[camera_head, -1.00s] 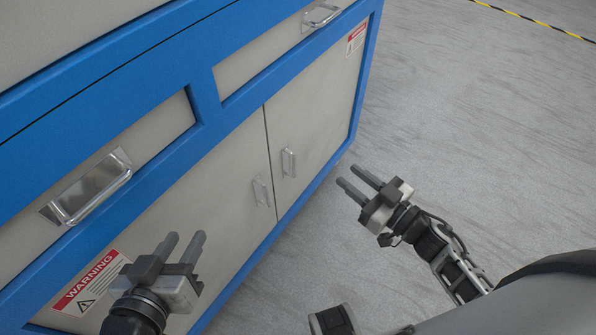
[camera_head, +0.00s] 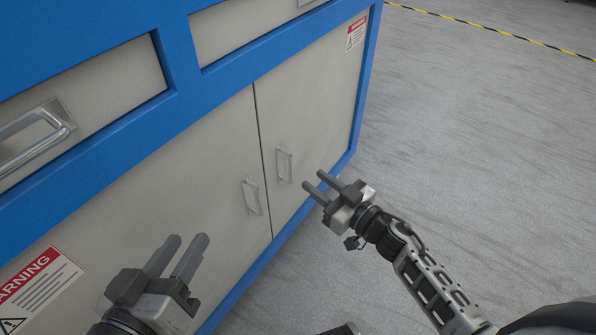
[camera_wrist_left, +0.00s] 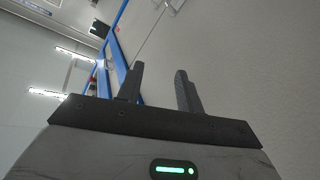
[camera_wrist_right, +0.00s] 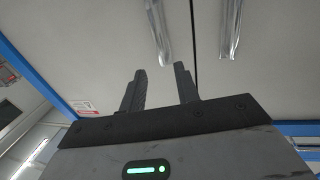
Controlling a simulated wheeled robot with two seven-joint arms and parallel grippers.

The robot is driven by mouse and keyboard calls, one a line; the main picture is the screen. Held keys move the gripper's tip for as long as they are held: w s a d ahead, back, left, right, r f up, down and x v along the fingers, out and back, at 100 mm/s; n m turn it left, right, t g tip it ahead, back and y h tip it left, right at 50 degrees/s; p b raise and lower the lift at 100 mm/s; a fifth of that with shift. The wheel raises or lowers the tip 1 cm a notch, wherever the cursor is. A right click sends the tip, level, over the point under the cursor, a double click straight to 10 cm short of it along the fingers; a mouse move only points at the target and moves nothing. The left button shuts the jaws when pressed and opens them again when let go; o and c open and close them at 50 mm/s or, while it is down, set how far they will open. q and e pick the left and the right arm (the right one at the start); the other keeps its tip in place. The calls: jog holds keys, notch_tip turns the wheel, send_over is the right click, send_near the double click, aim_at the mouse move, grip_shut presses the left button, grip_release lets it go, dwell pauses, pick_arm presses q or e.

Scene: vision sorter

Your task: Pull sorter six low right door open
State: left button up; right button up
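The lower right door (camera_head: 318,95) of the blue and grey cabinet is closed, flush with the left door (camera_head: 205,165). Its upright metal handle (camera_head: 284,165) is near the seam; it also shows in the right wrist view (camera_wrist_right: 158,32). The left door's handle (camera_head: 251,197) is across the seam (camera_wrist_right: 230,28). My right gripper (camera_head: 314,180) is open and empty, just right of the right door's handle in the head view, apart from it. My left gripper (camera_head: 186,239) is open and empty in front of the left door, lower left.
Drawers with metal handles (camera_head: 40,138) sit above the doors in the blue frame (camera_head: 180,70). Warning labels are on the left door (camera_head: 40,288) and the right door (camera_head: 356,32). The grey floor (camera_head: 480,130) right of the cabinet is clear, with a yellow-black line (camera_head: 480,25) beyond.

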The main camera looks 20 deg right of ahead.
aim_at(292, 164)
jog(key=b+x, duration=0.1)
jog(key=x, duration=0.5)
jog(key=shift+w+a, duration=0.2)
jog(key=shift+w, duration=0.2)
grip_shut()
